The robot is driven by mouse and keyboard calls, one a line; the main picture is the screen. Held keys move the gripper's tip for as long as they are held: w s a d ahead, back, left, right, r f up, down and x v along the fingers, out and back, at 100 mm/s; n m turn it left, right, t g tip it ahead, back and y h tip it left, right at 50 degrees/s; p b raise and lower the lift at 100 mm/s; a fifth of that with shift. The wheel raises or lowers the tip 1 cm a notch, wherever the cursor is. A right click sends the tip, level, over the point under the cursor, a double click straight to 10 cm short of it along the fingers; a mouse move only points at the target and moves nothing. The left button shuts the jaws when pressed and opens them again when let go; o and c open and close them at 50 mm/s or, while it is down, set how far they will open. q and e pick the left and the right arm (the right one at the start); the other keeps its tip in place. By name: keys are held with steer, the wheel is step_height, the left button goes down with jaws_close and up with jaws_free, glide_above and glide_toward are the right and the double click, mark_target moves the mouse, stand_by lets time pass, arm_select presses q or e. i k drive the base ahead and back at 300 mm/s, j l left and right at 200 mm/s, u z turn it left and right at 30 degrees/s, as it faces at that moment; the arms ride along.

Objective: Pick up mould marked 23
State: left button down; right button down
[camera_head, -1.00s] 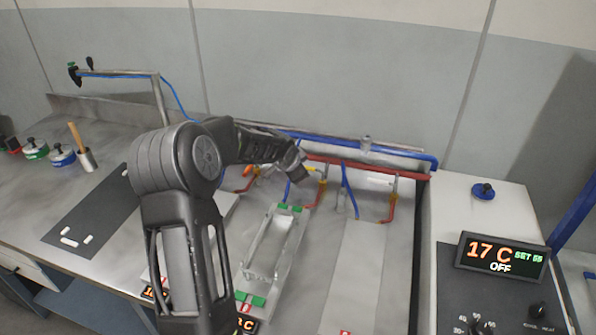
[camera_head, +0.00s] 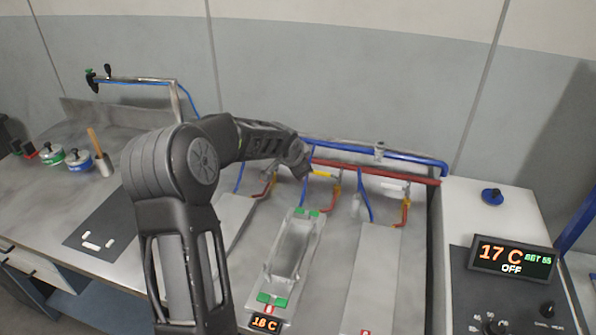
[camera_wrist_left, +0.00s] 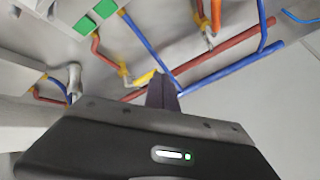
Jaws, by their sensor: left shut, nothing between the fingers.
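A long open-topped metal mould (camera_head: 272,262) with green blocks at both ends sits on the middle plate in the head view. No number 23 can be read on it. Its green-blocked end (camera_wrist_left: 50,9) also shows at the top left of the wrist view. My left gripper (camera_head: 303,170) hangs beyond the mould's far end, near the coloured pipes, apart from the mould. In the wrist view its fingers (camera_wrist_left: 162,90) are together, with nothing between them. My right gripper is not in view.
Blue and red pipes (camera_head: 372,171) run behind the plates. An empty plate (camera_head: 372,275) lies to the right. A control panel (camera_head: 512,257) reads 17 C, OFF. A dark mat (camera_head: 105,222) with small white pieces and several lidded pots (camera_head: 78,159) are at left.

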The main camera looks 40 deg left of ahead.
mark_target(281, 273)
steer(key=k+l, duration=0.25)
steer(key=k, duration=0.25)
steer(key=k+l, duration=0.25)
steer(key=k, duration=0.2)
steer(key=k+l, duration=0.25)
steer(key=k, duration=0.25)
